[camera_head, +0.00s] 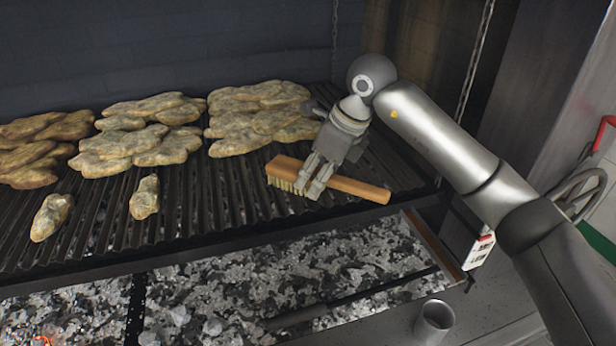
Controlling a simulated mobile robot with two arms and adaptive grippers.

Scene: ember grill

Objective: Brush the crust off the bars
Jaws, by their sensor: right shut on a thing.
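A wooden brush (358,188) with pale bristles lies level at the right part of the dark grill bars (222,190). Lumpy tan pieces lie on the bars in stacked groups: at the left (35,150), in the middle (135,130) and near the brush (255,115). Two small single pieces (52,215) (145,197) lie nearer the front. My left gripper is not in view.
Grey ash and coals (280,280) lie below the grill. A metal cup (434,322) stands at the front right. Chains (478,60) hang behind at the right. A red-handled thing (604,130) is at the right edge.

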